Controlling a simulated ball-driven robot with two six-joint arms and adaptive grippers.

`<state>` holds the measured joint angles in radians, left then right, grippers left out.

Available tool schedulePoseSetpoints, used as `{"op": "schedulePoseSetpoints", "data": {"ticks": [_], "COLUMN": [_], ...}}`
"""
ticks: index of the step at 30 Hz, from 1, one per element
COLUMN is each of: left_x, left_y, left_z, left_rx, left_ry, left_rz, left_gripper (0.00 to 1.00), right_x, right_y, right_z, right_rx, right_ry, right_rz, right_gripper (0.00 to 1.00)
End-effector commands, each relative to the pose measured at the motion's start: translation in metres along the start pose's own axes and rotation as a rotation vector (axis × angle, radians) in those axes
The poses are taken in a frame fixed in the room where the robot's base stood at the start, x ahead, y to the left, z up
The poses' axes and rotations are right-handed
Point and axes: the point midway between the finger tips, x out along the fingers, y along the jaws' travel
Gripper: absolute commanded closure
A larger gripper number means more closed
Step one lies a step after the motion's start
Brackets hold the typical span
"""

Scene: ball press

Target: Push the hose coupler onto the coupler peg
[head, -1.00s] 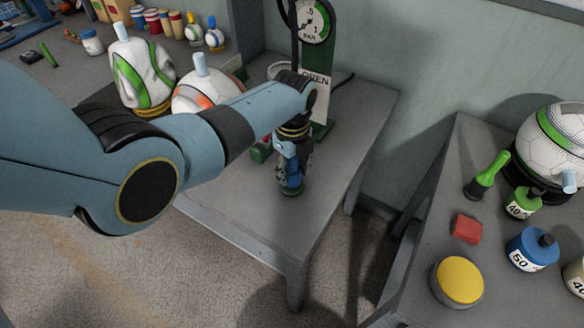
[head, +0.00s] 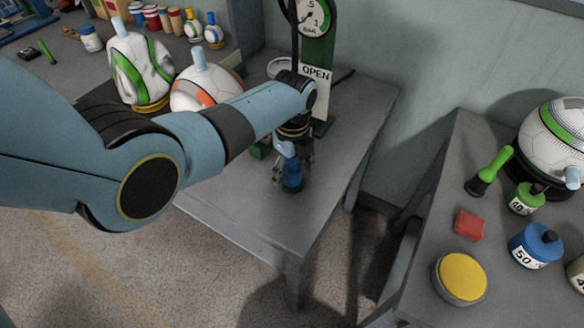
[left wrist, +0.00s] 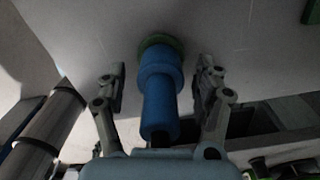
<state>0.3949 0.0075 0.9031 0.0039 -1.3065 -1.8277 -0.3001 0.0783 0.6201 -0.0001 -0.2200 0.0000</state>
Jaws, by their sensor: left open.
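The hose coupler is a blue stepped cylinder (head: 292,178) on the grey side table, under my left gripper. In the left wrist view it (left wrist: 160,95) stands between the fingers. A green disc (left wrist: 162,43), apparently the coupler peg's base, shows at its far end; the peg itself is hidden, so how deep the coupler sits cannot be told. My left gripper (head: 292,168) points down and is open. Its fingers (left wrist: 160,75) stand on either side of the coupler, with a visible gap on each side. My right gripper is not in view.
A green pump stand with a gauge (head: 312,15) and an OPEN sign (head: 315,92) stands behind the gripper. Two balls (head: 140,70) (head: 205,93) sit to the left. The right table holds a yellow button (head: 462,277), a red block (head: 470,225) and weights. The side table's front is clear.

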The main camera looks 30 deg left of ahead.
Motion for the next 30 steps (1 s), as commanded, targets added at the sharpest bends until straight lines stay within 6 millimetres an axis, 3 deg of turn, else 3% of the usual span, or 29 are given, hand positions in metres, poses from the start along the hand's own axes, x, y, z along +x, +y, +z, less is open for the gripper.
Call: {"op": "schedulePoseSetpoints", "data": {"ticks": [8,21,30], "left_x": [-0.018,-0.106,-0.12], "left_y": [-0.001,-0.001,0.0], "left_z": [0.0,0.0,0.0], "left_rx": [0.0,0.0,0.0], "left_ry": [-0.001,0.0,0.0], "left_rz": [-0.003,-0.002,0.001], "left_gripper": [0.31,0.31,0.31], "right_x": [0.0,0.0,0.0], "right_y": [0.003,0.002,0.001], "right_z": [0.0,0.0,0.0], "right_rx": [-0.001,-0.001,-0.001], "right_ry": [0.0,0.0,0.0], "right_rz": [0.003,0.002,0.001], "right_gripper": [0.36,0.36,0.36]}}
